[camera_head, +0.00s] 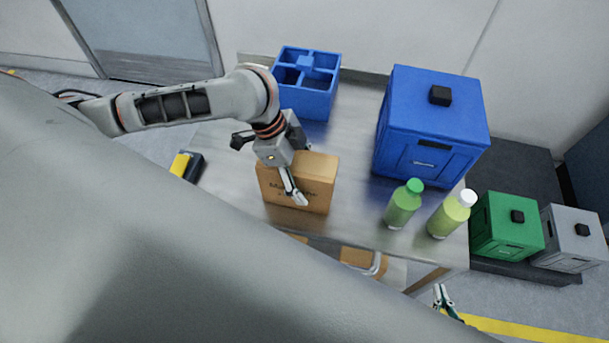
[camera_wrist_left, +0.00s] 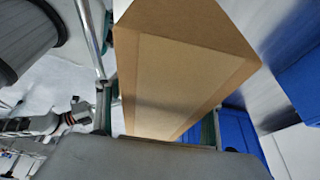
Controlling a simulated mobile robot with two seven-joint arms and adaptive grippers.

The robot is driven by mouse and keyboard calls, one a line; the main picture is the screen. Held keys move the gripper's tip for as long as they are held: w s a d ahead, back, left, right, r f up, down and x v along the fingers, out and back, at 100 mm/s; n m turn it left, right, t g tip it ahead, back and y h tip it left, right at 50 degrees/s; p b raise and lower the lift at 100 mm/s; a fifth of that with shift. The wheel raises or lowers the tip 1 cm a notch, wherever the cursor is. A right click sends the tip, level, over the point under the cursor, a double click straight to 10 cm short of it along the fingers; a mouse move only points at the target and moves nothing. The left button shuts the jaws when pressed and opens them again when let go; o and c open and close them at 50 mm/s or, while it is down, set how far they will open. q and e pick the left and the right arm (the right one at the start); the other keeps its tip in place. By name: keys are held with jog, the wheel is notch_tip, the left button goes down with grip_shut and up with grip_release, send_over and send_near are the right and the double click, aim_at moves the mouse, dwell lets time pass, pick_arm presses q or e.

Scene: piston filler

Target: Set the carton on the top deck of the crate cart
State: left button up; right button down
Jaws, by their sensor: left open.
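The brown carton (camera_head: 325,170) stands on the steel table (camera_head: 235,150), with printing on its front face. My left gripper (camera_head: 292,175) is at the carton from above, open, with one finger in front of the printed face. In the left wrist view the carton (camera_wrist_left: 180,75) fills the middle, between the two fingers; I cannot tell whether they touch it. My right gripper (camera_head: 442,297) is low, beyond the table's front edge, apart from the carton; its finger gap is too small to judge. I cannot clearly identify the crate cart or its top deck.
A blue divided caddy (camera_head: 302,100) stands behind the carton. A large blue crate (camera_head: 430,120) and two green bottles (camera_head: 402,205) stand right of it. Green (camera_head: 505,230) and grey (camera_head: 568,243) crates sit on a dark platform at right. More cartons (camera_head: 360,262) lie below the tabletop.

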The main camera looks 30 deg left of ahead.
pick_arm(q)
jog(key=p+v, duration=0.2)
jog(key=v, duration=1)
jog(key=shift+r+p, duration=0.1)
jog(key=shift+p, duration=0.2)
